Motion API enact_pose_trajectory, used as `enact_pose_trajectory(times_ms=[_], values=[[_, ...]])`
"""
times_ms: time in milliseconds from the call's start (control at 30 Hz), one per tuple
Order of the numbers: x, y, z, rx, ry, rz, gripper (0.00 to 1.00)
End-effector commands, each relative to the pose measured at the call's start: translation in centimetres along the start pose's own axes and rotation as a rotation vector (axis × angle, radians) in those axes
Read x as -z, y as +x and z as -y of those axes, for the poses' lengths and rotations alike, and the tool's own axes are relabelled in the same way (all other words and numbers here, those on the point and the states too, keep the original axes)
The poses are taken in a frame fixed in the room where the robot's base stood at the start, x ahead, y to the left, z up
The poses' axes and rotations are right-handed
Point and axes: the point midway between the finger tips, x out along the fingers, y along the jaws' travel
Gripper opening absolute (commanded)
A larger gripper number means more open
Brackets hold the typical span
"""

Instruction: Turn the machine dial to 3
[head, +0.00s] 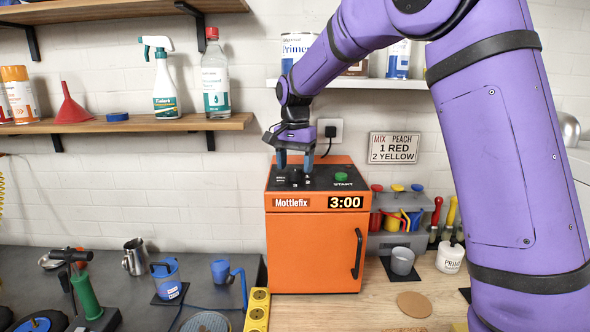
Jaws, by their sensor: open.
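An orange machine (290,250) labelled Mottlefix stands on the wooden counter against the tiled wall. Its front display (346,203) reads 3:00. Its black top panel carries a green START button (341,176) on the right and a dark dial (296,176) on the left. My gripper (295,172) points down over the left part of this panel, at the dial. Its blue fingers are apart, one on each side of the dial. They partly hide the dial, and I cannot read its pointer or tell whether the fingers touch it.
My purple arm fills the upper right. A wall sign (394,148) hangs behind. A grey rack (396,212) with colored tools stands right of the machine, near a grey cup (402,261). A yellow power strip (257,310) lies front left. Wooden shelves (130,125) hold bottles.

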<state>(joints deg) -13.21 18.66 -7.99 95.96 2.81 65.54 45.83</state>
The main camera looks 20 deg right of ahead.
Motion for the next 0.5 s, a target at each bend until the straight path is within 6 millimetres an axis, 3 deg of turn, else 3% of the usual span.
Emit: enact_pose_trajectory(times_ms=[300, 500], values=[[0.1, -6.0, 0.0, 0.003, 0.000, -0.003, 0.65], [0.1, -8.3, 0.0, 0.001, 0.000, -0.002, 0.65]])
